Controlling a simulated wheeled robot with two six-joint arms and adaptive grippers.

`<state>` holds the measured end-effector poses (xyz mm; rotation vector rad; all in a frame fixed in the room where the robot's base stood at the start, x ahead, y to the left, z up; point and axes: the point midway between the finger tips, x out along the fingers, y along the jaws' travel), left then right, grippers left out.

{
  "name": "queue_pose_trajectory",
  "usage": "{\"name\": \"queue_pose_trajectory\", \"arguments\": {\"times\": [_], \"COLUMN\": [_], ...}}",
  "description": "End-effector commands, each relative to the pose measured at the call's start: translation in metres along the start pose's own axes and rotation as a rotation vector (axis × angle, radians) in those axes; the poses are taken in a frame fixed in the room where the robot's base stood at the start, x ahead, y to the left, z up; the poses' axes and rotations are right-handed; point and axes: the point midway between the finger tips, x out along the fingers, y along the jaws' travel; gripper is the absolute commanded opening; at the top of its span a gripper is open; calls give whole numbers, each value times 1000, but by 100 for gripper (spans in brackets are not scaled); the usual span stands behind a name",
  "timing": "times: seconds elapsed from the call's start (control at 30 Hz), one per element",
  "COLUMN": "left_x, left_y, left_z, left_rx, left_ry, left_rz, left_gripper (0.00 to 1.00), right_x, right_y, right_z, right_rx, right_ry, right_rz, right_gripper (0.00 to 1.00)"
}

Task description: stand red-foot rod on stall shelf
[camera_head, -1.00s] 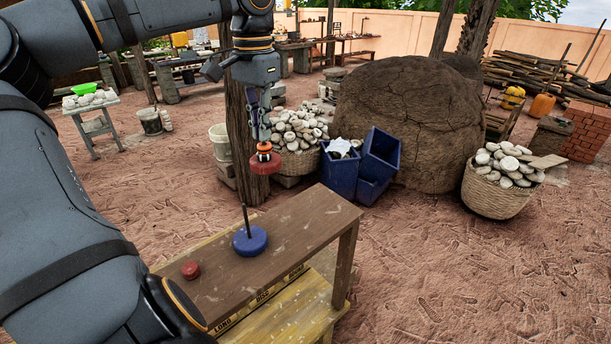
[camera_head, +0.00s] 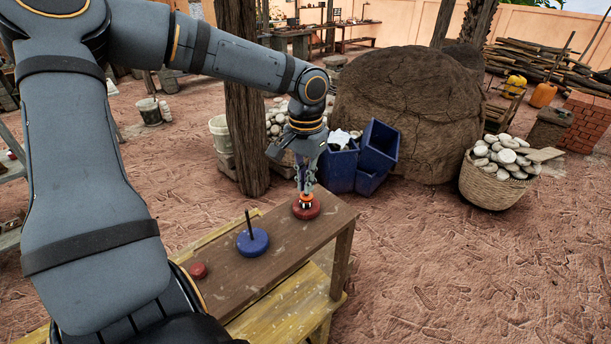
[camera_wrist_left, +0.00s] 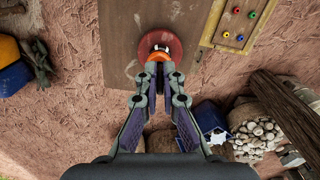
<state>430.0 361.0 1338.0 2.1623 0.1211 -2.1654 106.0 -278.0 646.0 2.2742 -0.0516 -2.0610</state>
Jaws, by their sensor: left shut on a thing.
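My left gripper (camera_head: 306,196) is shut on the red-foot rod, whose round red foot (camera_head: 307,211) is at the right end of the brown stall shelf (camera_head: 285,240). In the left wrist view the red foot (camera_wrist_left: 161,43) shows beyond the fingertips (camera_wrist_left: 160,66), with an orange part between them. The rod looks upright, its shaft mostly hidden by the fingers. The foot is on or just above the shelf; I cannot tell which. My right gripper is not in view.
A blue round foot with an upright dark rod (camera_head: 252,241) stands mid-shelf, and a small red disc (camera_head: 198,270) lies at the shelf's left. Blue crates (camera_head: 378,150) and a basket of stones (camera_head: 497,180) stand behind. The shelf between the feet is clear.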

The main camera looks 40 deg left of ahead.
Motion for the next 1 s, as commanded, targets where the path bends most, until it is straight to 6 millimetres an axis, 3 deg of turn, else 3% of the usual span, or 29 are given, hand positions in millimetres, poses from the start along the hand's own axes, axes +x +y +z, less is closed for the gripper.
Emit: {"name": "queue_pose_trajectory", "arguments": {"times": [0.2,0.23,0.37,0.7,0.83,1.0], "left_x": [2,2,1,-2,-19,-62], "left_y": [0,0,0,0,-1,-1], "left_z": [0,0,0,0,-1,-1], "left_rx": [0,0,0,0,-1,-3], "left_ry": [0,0,0,1,6,6], "left_rz": [0,-1,-1,-1,-4,-5], "left_gripper": [0,10,27,28,28,28], "right_x": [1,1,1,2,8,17], "right_y": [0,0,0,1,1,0], "right_z": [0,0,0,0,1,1], "right_rx": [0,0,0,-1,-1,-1], "right_ry": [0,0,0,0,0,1], "right_rz": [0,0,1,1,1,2], "right_gripper": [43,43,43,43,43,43]}}
